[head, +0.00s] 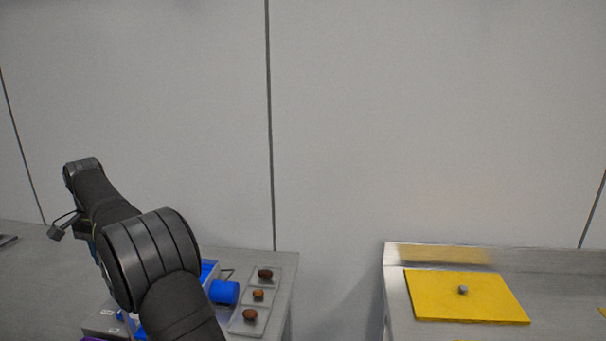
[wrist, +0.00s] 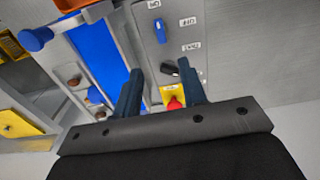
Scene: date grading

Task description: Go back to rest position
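My gripper (wrist: 160,66) shows in the wrist view with its two dark blue fingers apart and nothing between them. It hangs over a grey control panel (wrist: 205,35) with a blue switch (wrist: 159,31), a black knob (wrist: 169,69) and a red button (wrist: 174,103) on a yellow base. I cannot tell whether a fingertip touches the panel. In the head view, my black arm reaches up and left over the left bench, and the gripper's fingers are hidden behind it.
Three brown dates lie on a narrow clear tray (head: 246,328) at the left bench's right end. A blue cylinder (head: 225,292) is beside it. The right bench holds a yellow mat (head: 440,302) with a small grey block (head: 463,289). A gap separates the benches.

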